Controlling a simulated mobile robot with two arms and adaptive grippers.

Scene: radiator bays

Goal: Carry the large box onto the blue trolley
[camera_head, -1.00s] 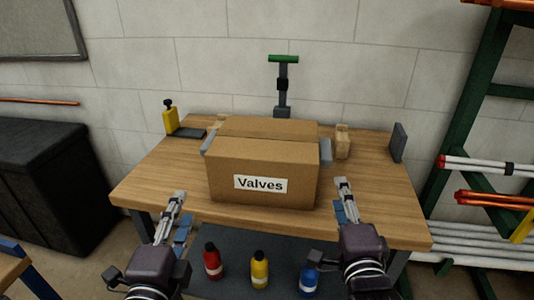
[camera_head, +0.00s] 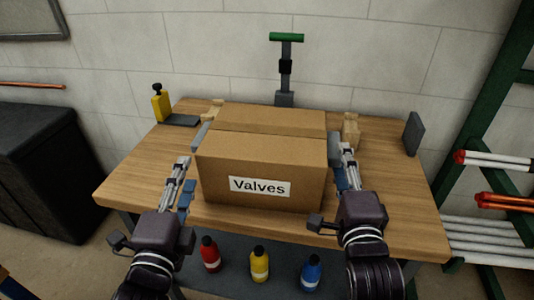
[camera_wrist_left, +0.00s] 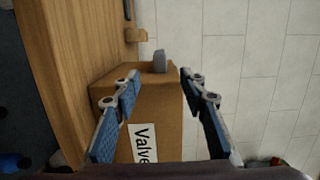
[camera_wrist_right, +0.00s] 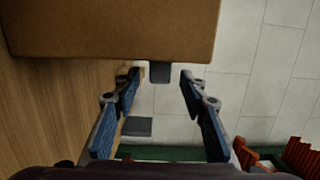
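The large cardboard box (camera_head: 262,158), labelled "Valves", sits on the wooden workbench (camera_head: 135,180). It has a grey handle on each side: the left handle (camera_head: 200,136) and the right handle (camera_head: 334,149). My left gripper (camera_head: 184,170) is open at the box's front left; in the left wrist view the left handle (camera_wrist_left: 160,61) lies ahead between the fingers. My right gripper (camera_head: 343,155) is open beside the box's right side; in the right wrist view the right handle (camera_wrist_right: 160,72) lies ahead between the fingertips. Neither gripper holds anything. The blue trolley is not in view.
Red (camera_head: 210,254), yellow (camera_head: 259,264) and blue (camera_head: 311,272) bottles stand on the shelf below. A green-topped stand (camera_head: 286,68) is behind the box. A green rack (camera_head: 490,130) with pipes is right; a black bin (camera_head: 45,170) is left.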

